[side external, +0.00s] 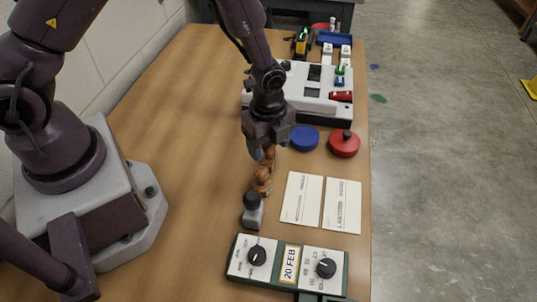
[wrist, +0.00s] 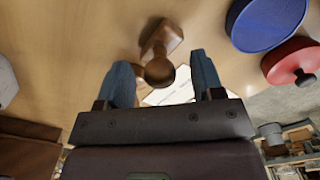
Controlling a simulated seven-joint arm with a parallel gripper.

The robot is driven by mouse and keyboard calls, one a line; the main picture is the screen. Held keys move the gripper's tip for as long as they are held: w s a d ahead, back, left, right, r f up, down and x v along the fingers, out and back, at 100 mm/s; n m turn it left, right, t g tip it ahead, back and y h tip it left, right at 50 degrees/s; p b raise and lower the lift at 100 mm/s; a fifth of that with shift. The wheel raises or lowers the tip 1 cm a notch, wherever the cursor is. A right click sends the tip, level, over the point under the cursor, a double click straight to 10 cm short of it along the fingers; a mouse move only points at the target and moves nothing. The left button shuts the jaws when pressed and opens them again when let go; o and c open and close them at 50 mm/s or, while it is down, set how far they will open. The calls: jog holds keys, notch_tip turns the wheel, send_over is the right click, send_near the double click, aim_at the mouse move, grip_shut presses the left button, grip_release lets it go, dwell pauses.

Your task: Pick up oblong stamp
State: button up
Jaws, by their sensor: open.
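A brown wooden stamp (side external: 262,182) with a rounded handle is on the table just below my gripper. In the wrist view its round knob (wrist: 160,71) shows between the fingers, with an elongated wooden base beyond it; I take it for the oblong stamp. My gripper (side external: 263,154) points down and is open. In the wrist view the blue fingertips (wrist: 164,70) are apart on either side of the knob, with gaps visible. The side view does not clearly show whether a finger touches the wood, and part of the stamp is hidden there.
A grey stamp with a black knob (side external: 252,211) stands close in front. White cards (side external: 301,198) lie to the right. Blue (side external: 304,138) and red (side external: 344,143) round pads and a white machine (side external: 311,90) are behind. A green-framed dial panel (side external: 287,264) is at the front. The left tabletop is clear.

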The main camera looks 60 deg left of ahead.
jog(key=shift+c, duration=0.2)
jog(key=c, duration=1)
jog(key=shift+o, duration=0.2)
jog(key=shift+r, duration=0.15)
notch_tip(320, 180, up, 10)
jog(key=shift+f, duration=0.1)
